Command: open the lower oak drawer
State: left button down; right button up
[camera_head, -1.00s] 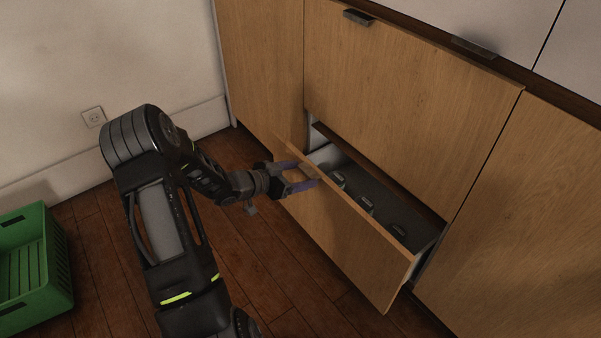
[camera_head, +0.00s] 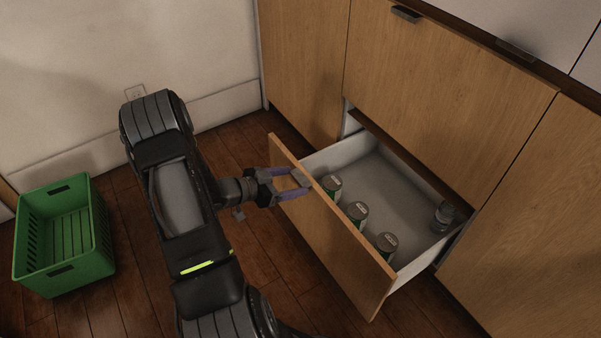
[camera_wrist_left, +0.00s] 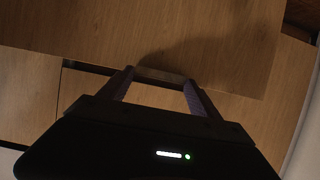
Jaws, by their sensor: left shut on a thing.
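The lower oak drawer (camera_head: 335,245) stands well out from the cabinet in the head view, its grey inside showing. My left gripper (camera_head: 296,184) is at the top edge of its front, shut on the drawer's handle (camera_head: 301,177). In the left wrist view the two fingers (camera_wrist_left: 158,92) reach to the handle (camera_wrist_left: 160,76) on the oak front. Several cans stand in the drawer: three near the front, such as the middle one (camera_head: 357,213), and one at the back right (camera_head: 443,216). My right gripper is not in view.
The upper oak front (camera_head: 450,95) above is closed, with a dark handle (camera_head: 406,14). A green crate (camera_head: 64,235) stands on the wooden floor at the left. Floor shows free between the crate and my arm.

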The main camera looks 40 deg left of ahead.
pick_arm(q)
jog(key=shift+s+a+p, duration=0.15)
jog(key=shift+s+a, duration=0.1)
jog(key=shift+s, duration=0.5)
jog(key=shift+s+a+p, duration=0.15)
jog(key=shift+s+a, duration=0.05)
jog(key=shift+s, duration=0.55)
jog(key=shift+c, duration=0.6)
grip_release()
jog(key=shift+s, duration=0.1)
jog(key=p+v, duration=0.1)
jog(key=v, duration=0.6)
jog(key=shift+s+p, duration=0.3)
jog(key=shift+p, duration=0.1)
jog(key=shift+a+r, duration=0.1)
jog(key=shift+r, duration=0.05)
